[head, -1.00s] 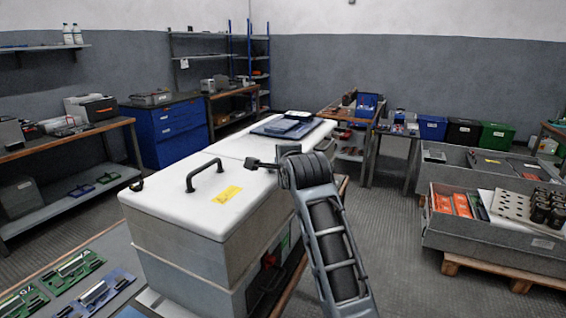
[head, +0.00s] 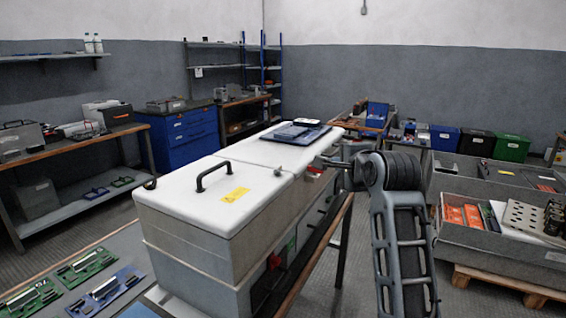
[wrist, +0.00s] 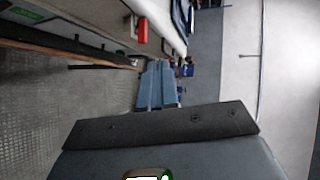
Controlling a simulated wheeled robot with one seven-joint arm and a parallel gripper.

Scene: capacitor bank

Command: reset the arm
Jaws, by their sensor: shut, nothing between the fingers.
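My gripper (head: 326,162) is in the head view beside the right edge of the white-topped cabinet (head: 190,205), small and partly hidden behind my arm's dark joint. In the wrist view my gripper (wrist: 158,64) shows as two blue-grey fingers side by side, shut with nothing between them. It holds nothing. The cabinet side, with a red part (wrist: 142,30), runs along the upper left of the wrist view, apart from the fingers.
A black handle (head: 213,176) and a blue tray (head: 296,133) are on the cabinet top. Circuit boards (head: 105,292) lie at lower left. A grey crate (head: 490,240) on a pallet stands at right. Open floor shows between cabinet and crate.

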